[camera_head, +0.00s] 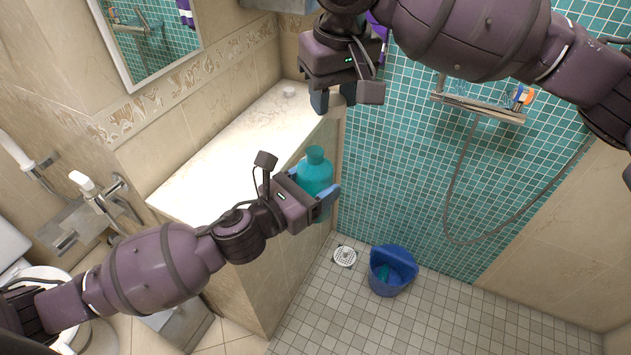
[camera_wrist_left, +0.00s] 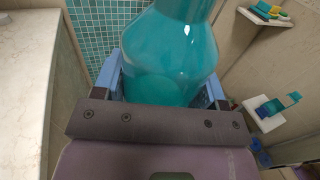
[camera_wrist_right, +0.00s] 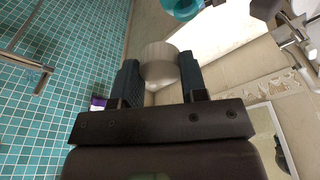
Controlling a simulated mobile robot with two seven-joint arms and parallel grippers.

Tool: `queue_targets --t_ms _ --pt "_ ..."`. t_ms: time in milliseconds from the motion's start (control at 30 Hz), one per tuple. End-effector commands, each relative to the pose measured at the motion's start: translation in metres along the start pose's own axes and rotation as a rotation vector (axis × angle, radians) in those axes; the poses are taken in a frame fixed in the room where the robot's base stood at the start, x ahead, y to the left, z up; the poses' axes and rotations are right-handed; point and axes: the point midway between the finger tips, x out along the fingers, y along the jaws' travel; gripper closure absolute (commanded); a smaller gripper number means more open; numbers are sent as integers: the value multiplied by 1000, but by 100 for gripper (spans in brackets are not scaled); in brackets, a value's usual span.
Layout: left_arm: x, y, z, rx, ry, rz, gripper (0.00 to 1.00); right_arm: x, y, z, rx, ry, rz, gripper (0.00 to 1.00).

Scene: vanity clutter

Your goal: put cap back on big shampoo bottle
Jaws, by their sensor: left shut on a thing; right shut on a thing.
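The big teal shampoo bottle (camera_head: 315,174) stands upright in my left gripper (camera_head: 317,197), beside the counter's front edge. My left gripper is shut around its body. The bottle fills the middle of the left wrist view (camera_wrist_left: 168,58), and its top edge is cut off there. A whitish, translucent cap (camera_wrist_right: 158,63) is pinched between the fingers of my right gripper (camera_wrist_right: 160,82). Part of the teal bottle shows at the top of the right wrist view (camera_wrist_right: 183,8).
A white counter (camera_head: 225,140) runs along the left wall, mostly bare, with a small whitish object (camera_head: 288,91) at its far end. A blue bucket (camera_head: 391,270) stands on the tiled floor. A shower shelf (camera_head: 478,108) with a hose is on the teal wall.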

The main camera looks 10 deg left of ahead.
Motion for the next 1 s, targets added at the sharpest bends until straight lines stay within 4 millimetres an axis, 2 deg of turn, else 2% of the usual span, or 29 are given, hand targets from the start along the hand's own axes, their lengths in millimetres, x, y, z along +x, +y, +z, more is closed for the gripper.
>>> queue_targets --t_ms 100,167,233,467,1000 --pt "0 0 1 0 -2 -1 83 -6 -27 -4 -121 -4 -18 82" --pt "0 0 1 0 -2 -1 83 -2 -35 -1 -189 -9 -28 82" --pt "0 0 1 0 -2 -1 83 3 -34 2 -239 -12 -35 82" --pt "0 0 1 0 -2 -1 83 4 -33 6 -344 -21 -49 82" --pt "0 0 1 0 -2 -1 83 8 -33 7 -351 -26 -49 82"
